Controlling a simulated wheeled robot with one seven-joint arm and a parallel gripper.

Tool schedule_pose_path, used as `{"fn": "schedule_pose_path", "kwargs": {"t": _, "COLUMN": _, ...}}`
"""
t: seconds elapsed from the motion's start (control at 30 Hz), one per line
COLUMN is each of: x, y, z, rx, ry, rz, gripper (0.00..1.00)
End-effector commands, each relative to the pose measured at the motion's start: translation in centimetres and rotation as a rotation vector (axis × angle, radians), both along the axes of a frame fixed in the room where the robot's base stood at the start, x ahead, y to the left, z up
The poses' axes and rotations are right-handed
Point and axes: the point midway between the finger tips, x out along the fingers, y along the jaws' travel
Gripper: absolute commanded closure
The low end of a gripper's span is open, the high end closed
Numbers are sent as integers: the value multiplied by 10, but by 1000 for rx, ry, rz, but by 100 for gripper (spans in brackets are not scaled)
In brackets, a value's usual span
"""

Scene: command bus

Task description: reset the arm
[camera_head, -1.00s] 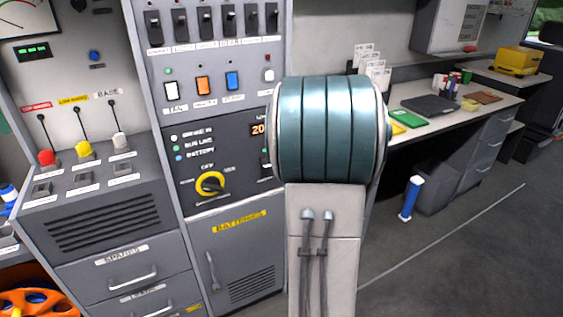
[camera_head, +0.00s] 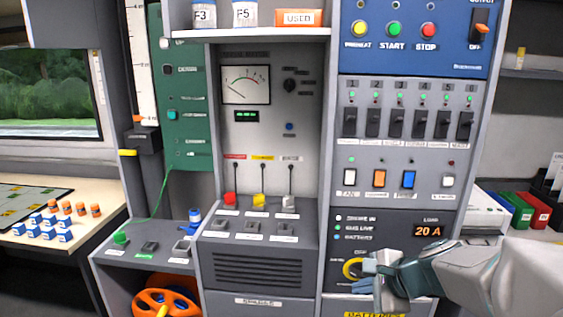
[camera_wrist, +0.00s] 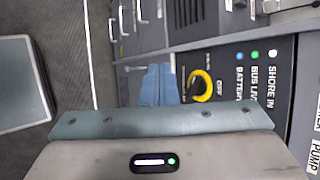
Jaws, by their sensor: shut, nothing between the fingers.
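My gripper (camera_head: 366,287) reaches in from the right in the head view, in front of the lower part of the grey control panel. Its fingers are shut with nothing between them; they also show in the wrist view (camera_wrist: 158,85). I cannot tell whether the fingers touch the panel.
Above the gripper are a load display reading 20 A (camera_head: 429,231), coloured rocker switches (camera_head: 380,178) and a row of black breakers (camera_head: 397,123). A table with small blocks (camera_head: 45,226) is farther left.

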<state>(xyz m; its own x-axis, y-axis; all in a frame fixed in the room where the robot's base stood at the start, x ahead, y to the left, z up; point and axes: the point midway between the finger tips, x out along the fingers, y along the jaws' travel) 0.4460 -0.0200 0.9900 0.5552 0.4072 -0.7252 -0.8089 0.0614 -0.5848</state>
Motion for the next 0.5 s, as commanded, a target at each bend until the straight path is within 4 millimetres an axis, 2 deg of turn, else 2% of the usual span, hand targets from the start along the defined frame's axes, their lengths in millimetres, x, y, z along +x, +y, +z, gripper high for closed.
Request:
{"fn": "schedule_pose_path", "kwargs": {"t": 0.03, "x": -16, "y": 14, "z": 10, "rx": -82, "ry": -10, "rz": 122, "gripper": 100}}
{"fn": "schedule_pose_path", "kwargs": {"t": 0.1, "x": -39, "y": 27, "z": 13, "rx": -207, "ry": -17, "rz": 299, "gripper": 100}}
{"fn": "schedule_pose_path", "kwargs": {"t": 0.2, "x": -72, "y": 39, "z": 16, "rx": -388, "ry": -29, "rz": 550, "gripper": 100}}
{"fn": "schedule_pose_path", "kwargs": {"t": 0.33, "x": -109, "y": 40, "z": 21, "rx": -621, "ry": -38, "rz": 855, "gripper": 100}}
{"fn": "schedule_pose_path", "kwargs": {"t": 0.5, "x": -139, "y": 30, "z": 28, "rx": -859, "ry": -37, "rz": 1145, "gripper": 100}}
